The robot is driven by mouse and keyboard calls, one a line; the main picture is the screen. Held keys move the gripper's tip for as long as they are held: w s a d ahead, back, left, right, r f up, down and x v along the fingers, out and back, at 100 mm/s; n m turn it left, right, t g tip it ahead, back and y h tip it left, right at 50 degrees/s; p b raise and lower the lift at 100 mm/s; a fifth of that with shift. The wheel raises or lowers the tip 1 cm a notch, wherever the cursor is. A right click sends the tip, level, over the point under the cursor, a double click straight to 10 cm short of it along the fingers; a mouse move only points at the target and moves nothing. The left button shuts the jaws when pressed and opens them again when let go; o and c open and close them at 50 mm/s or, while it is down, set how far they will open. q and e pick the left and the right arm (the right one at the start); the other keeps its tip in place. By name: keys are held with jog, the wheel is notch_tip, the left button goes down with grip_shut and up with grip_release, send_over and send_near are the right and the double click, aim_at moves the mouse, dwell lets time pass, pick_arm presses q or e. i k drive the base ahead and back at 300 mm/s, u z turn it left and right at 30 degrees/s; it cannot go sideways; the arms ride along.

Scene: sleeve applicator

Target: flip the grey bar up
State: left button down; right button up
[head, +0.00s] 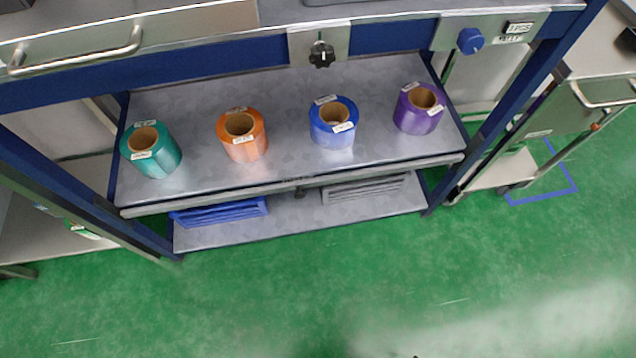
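The grey bar (220,196) runs along the front edge of the upper shelf (200,115), nearly level across the picture. It sits at the height of the shelf edge, below the standing rolls. A small dark fitting (300,191) shows under its middle. Neither of my grippers is in view, so nothing of mine is seen touching the bar.
A teal roll (165,160), an orange roll (248,148), a blue roll (330,135) and a purple roll (412,118) stand on the shelf. Green floor (300,290) in front is clear.

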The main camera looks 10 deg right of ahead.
aim_at(297, 185)
jog(key=k, duration=0.5)
jog(key=u, duration=1.35)
jog(key=i, duration=0.95)
jog(key=z, duration=1.4)
